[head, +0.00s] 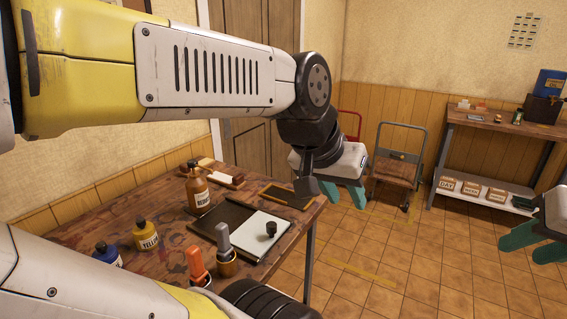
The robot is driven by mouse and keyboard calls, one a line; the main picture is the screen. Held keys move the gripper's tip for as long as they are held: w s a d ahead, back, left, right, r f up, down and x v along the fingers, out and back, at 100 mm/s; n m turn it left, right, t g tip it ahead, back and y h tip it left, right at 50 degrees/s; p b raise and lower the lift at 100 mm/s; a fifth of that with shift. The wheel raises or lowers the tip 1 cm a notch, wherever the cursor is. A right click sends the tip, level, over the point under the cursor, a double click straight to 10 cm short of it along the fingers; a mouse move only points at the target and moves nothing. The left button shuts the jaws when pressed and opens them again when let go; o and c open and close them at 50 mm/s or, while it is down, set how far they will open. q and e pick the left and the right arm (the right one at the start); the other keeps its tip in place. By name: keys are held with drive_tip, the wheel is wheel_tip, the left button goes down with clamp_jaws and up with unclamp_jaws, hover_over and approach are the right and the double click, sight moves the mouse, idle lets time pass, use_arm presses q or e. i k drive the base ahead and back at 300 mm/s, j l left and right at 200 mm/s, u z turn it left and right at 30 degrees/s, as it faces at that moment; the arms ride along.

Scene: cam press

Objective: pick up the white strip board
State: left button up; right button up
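A flat white panel (256,238) lies on a dark board (226,222) on the wooden table, with a small black knob standing on it. A smaller pale strip (206,163) lies at the table's back edge beside a brown block. I cannot tell for sure which of these is the white strip board. My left gripper (345,193) hangs past the table's right edge, its teal fingers apart and nothing visible between them. My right gripper (534,238) is at the right picture edge, partly cut off, its teal fingers apart and empty, far from the table.
A brown bottle (197,187), a yellow-labelled bottle (146,234), a blue bottle (106,254) and orange-handled (197,264) and grey-handled (223,240) tools crowd the table. A cart (396,170) and a workbench (500,124) stand behind. The tiled floor between is open.

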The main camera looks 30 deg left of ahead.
sight(235, 183)
drive_tip(key=i+l, duration=0.1)
drive_tip(key=i, duration=1.65)
drive_tip(key=u, duration=0.4)
drive_tip(key=i+u, duration=0.15)
drive_tip(key=u, duration=0.65)
drive_tip(key=i+u, duration=0.1)
drive_tip(key=u, duration=2.5)
